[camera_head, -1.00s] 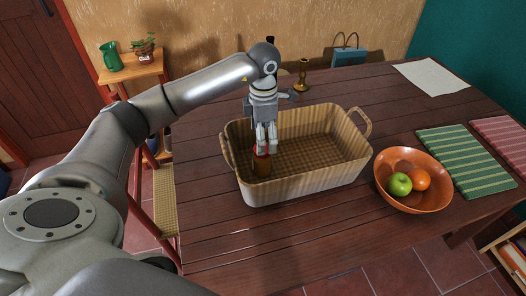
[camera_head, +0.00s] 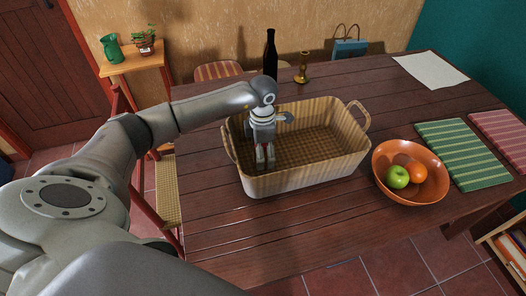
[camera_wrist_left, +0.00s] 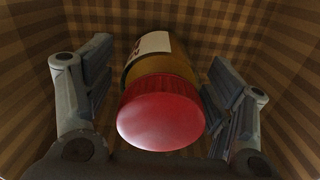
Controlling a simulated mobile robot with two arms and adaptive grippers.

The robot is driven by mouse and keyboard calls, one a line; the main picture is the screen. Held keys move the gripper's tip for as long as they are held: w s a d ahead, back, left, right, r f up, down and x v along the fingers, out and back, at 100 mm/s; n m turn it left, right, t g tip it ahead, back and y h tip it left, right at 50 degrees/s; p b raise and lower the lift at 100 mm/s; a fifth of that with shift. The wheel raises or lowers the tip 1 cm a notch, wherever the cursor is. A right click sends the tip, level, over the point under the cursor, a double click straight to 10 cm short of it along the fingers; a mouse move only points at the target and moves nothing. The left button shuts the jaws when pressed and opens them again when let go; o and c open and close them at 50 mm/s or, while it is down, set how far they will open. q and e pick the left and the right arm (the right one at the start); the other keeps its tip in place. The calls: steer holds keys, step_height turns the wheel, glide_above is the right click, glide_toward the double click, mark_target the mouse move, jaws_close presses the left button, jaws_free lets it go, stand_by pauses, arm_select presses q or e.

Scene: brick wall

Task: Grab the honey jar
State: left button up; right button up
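The honey jar has a red lid (camera_wrist_left: 160,112) and an amber body (camera_wrist_left: 158,62) with a white label. It is inside the wicker basket (camera_head: 312,178) on the table. My left gripper (camera_head: 265,156) reaches down into the left part of the basket. In the left wrist view, its two fingers stand on either side of the jar, with a small gap at each side, so it is open around the jar. In the head view, the gripper hides most of the jar. My right gripper is not in view.
The basket walls rise around my left gripper. An orange bowl (camera_head: 436,194) with a green apple (camera_head: 397,176) and an orange (camera_head: 417,172) stands to the right. A dark bottle (camera_head: 270,55) and a brass candlestick (camera_head: 302,68) stand behind the basket. The front of the table is clear.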

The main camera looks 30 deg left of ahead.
arm_select(q)
steer(key=shift+r, duration=0.1)
steer(key=c, duration=1.3)
